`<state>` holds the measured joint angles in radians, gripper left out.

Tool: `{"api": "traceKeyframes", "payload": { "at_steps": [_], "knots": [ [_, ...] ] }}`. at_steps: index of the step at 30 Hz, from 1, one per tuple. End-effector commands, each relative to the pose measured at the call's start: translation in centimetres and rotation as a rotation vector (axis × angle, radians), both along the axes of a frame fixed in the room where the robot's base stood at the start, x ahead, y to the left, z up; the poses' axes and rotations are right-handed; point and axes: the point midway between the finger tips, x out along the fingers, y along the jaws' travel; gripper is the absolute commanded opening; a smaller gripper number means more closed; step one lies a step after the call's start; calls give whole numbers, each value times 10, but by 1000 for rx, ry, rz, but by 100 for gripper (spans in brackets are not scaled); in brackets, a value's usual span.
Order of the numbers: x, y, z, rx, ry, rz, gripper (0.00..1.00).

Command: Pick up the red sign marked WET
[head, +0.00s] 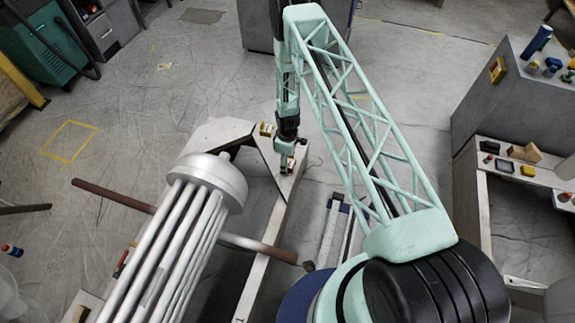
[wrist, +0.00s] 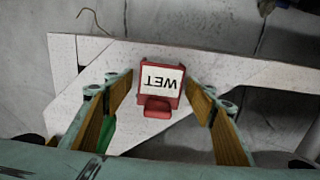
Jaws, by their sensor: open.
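The red sign (wrist: 160,109) has a white face with the word WET, upside down in the wrist view. It rests on a pale, speckled flat surface (wrist: 255,72). My gripper (wrist: 161,94) is open, with a wood-coloured pad on each finger. The fingers stand to the left and right of the sign in the picture, with visible gaps on both sides. Nothing is held. In the head view my gripper (head: 287,160) points down over the pale angled frame (head: 222,133); I cannot make out the sign clearly there.
A small yellow-and-red object (head: 266,129) sits on the frame beside my gripper. A silver tube bundle (head: 185,225) and a brown bar (head: 112,196) lie close to the left. A bent wire hook (wrist: 92,20) and a green piece (wrist: 107,133) show in the wrist view.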

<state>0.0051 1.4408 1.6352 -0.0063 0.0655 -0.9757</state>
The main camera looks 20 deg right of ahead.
Motion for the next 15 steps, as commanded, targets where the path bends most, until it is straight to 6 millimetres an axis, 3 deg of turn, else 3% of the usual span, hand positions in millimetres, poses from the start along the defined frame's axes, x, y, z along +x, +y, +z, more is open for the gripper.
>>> {"api": "traceKeyframes", "payload": {
  "at_steps": [13, 15],
  "knots": [
    [0, 0, 0, 0, 0, 0, 51],
    [0, 0, 0, 0, 0, 0, 47]
  ]
}}
